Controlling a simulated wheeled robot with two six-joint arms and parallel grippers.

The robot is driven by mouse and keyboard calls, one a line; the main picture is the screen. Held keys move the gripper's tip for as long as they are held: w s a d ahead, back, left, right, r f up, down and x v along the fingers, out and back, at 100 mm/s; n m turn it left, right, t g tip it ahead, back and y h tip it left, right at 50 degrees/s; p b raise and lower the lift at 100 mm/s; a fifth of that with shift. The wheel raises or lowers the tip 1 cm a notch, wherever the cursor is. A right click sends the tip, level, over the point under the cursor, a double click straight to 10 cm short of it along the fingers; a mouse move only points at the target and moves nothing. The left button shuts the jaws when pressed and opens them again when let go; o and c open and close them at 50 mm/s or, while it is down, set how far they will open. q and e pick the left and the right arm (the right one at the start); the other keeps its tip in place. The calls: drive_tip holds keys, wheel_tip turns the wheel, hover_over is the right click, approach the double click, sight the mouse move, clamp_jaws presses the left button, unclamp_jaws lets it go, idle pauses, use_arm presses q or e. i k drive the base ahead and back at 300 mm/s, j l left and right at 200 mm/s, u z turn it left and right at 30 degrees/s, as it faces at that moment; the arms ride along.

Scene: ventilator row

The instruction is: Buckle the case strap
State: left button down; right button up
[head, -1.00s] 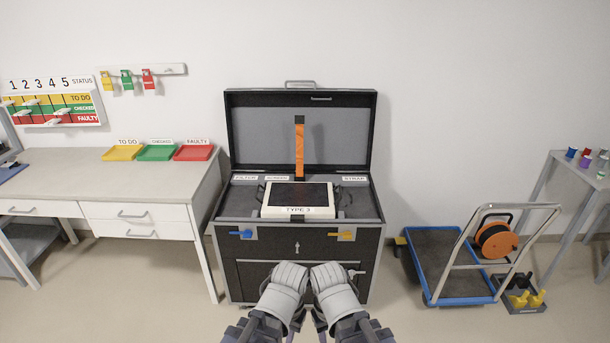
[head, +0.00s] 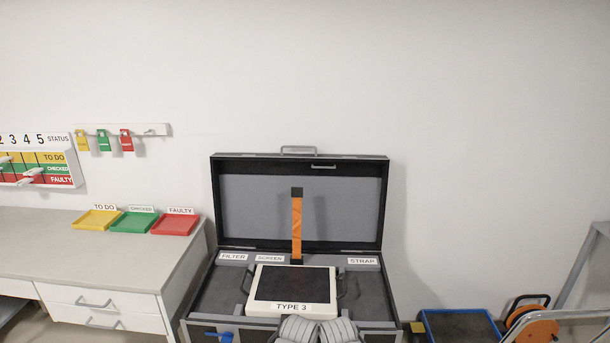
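The black case (head: 200,302) stands open against the wall with its lid (head: 340,206) upright. The orange strap (head: 297,228) with a dark end stands up against the inside of the lid, behind the white TYPE 3 device (head: 264,309) lying in the case. A STRAP label (head: 362,261) sits at the case's right rear.
A workbench (head: 90,256) with yellow, green and red trays (head: 174,224) stands at the left. A blue trolley (head: 462,325) with an orange cable reel (head: 540,331) is at the lower right. A blue latch (head: 219,336) is on the case front.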

sight(296, 193)
drive_tip(key=i+l, duration=0.15)
drive_tip(key=i, duration=0.55)
drive_tip(key=i+l, duration=0.15)
drive_tip(key=i, duration=0.5)
